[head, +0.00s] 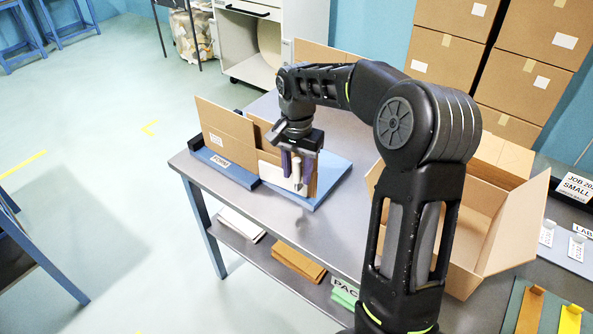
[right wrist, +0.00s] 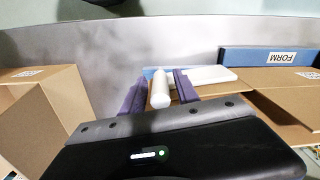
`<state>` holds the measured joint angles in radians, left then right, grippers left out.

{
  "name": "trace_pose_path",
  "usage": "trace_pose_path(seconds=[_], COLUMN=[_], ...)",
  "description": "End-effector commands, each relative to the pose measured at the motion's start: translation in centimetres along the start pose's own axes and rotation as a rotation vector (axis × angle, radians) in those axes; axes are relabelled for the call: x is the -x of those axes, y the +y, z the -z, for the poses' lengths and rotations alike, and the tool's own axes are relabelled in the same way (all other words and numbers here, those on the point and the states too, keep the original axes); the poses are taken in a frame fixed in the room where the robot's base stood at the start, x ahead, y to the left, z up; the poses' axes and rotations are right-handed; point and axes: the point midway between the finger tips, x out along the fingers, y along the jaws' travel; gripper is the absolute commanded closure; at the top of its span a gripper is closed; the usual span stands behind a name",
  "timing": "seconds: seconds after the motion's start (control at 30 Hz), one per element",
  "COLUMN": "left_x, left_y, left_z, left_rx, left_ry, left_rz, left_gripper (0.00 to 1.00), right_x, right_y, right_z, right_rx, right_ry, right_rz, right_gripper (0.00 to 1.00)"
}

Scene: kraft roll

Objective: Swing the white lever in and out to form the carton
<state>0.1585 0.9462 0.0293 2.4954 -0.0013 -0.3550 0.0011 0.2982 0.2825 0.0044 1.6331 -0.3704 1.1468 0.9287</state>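The white lever (right wrist: 161,90) has a round white handle that stands between the two purple fingers of my right gripper (right wrist: 160,92) in the right wrist view. The fingers are apart with narrow gaps beside the handle, so the gripper looks open around it. In the head view my right gripper (head: 298,168) points down at the front of the forming station, in front of the white lever plate (head: 270,170). The brown carton (head: 226,124) stands with raised panels on the blue station base (head: 224,166). The arm hides part of the carton. My left gripper is out of view.
A large open cardboard box (head: 490,215) stands on the grey table (head: 340,210) right of my arm. Flat stacks lie on the lower shelf (head: 262,250). Stacked closed boxes (head: 445,60) stand behind. Signs and small tags lie at the far right.

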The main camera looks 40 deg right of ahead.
Motion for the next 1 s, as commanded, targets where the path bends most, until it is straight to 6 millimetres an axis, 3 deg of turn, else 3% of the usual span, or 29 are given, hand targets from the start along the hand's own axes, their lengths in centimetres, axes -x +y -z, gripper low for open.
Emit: trace_pose_path(seconds=[0.37, 0.8, 1.0], left_x=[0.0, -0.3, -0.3], left_y=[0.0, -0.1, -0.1], left_z=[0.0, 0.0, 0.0], left_rx=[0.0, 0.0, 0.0], left_ry=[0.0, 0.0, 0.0], left_rz=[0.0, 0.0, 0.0], left_gripper=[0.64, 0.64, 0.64], right_x=[0.3, 6.6, 7.8], right_y=[-0.1, -0.1, 0.0], right_z=[0.0, 0.0, 0.0], right_rx=[0.0, 0.001, 0.0], right_ry=[0.0, 0.002, 0.0], right_rz=[0.001, 0.003, 0.0], right_gripper=[0.59, 0.59, 0.59])
